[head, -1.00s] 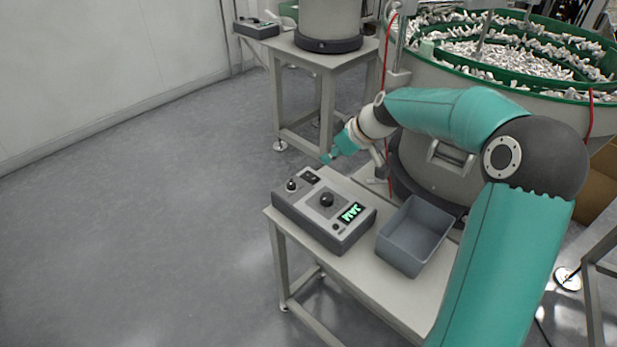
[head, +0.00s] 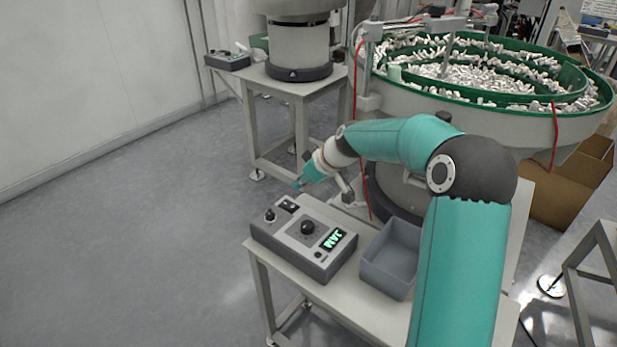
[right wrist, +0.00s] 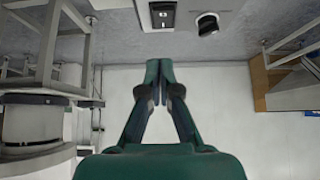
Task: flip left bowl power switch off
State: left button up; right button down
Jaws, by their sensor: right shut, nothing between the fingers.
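A grey control box (head: 293,253) sits on the near table. On its top are a black rocker power switch (head: 289,206), a small black knob (head: 270,215), a larger dial (head: 308,227) and a green lit display reading JAM (head: 334,239). My right gripper (head: 298,184) is shut and empty just beyond the switch's far edge, apart from it. In the right wrist view the shut fingertips (right wrist: 164,66) point toward the box, with the rocker switch (right wrist: 163,15) and a knob (right wrist: 208,24) at the top. The rocker's position is too small to read. My left gripper is not in view.
A grey bin (head: 388,262) stands right of the box. A large bowl feeder (head: 480,116) full of white parts stands behind my right arm. Another feeder (head: 298,50) and control box (head: 228,61) stand on the back table. The floor at left is clear.

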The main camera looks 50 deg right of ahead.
aim_at(290, 204)
jog(key=x, duration=0.3)
jog(key=shift+w+a+f, duration=0.1)
jog(key=shift+w+f, duration=0.15)
jog(key=shift+f, duration=0.05)
jog(key=f, duration=0.2)
jog(key=shift+s+f+b, duration=0.25)
jog(key=shift+f+b, duration=0.05)
jog(key=shift+b, duration=0.05)
jog(key=shift+s+f, duration=0.1)
jog(key=shift+f, duration=0.5)
